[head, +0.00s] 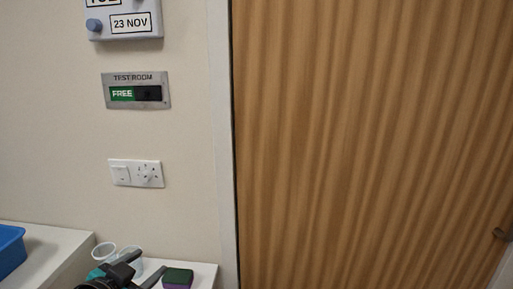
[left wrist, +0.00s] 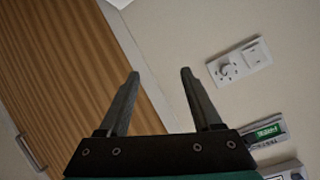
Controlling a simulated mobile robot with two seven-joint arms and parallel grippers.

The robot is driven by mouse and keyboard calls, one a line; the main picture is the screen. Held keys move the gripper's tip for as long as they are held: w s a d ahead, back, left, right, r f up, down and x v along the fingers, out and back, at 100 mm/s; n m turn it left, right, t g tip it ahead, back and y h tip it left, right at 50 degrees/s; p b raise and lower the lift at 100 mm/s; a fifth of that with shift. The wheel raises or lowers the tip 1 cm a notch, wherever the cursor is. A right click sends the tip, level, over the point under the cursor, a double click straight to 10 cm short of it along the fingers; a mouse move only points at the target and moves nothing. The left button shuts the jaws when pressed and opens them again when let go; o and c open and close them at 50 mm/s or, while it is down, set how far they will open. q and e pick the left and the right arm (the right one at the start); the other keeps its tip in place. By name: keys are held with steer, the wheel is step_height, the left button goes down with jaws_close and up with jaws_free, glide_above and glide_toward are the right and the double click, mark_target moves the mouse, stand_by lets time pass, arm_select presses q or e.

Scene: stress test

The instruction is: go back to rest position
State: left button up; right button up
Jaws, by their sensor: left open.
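My left gripper (head: 146,266) shows at the bottom of the head view, over the small white surface beside the cups. In the left wrist view its two fingers (left wrist: 160,75) are spread apart with nothing between them. Beyond the fingers are the plain wall and the wooden door. My right gripper is in neither view.
A wooden door (head: 370,140) fills the right side, with a handle (head: 499,234) at its right edge. Clear cups (head: 104,251) and a green and purple sponge (head: 178,278) stand near my left gripper. A blue tray (head: 10,250) is at left. A socket (head: 136,173) is on the wall.

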arm_select(q)
steer(key=s+d+f+n+g+y, duration=0.1)
steer(key=s+d+f+n+g, duration=0.3)
steer(key=s+f, duration=0.65)
steer(key=s+d+f+g, duration=0.2)
steer(key=s+f+g, duration=0.45)
steer(key=s, duration=0.75)
step_height(320, 180, down, 23)
steer(key=s, duration=0.3)
steer(key=s+a+f+g, duration=0.1)
steer(key=s+a+f, duration=0.1)
steer(key=s+f, duration=1)
steer(key=shift+s+a+f+g, duration=0.25)
steer(key=shift+s+g, duration=0.1)
steer(key=shift+s, duration=0.8)
steer(key=shift+r, duration=0.1)
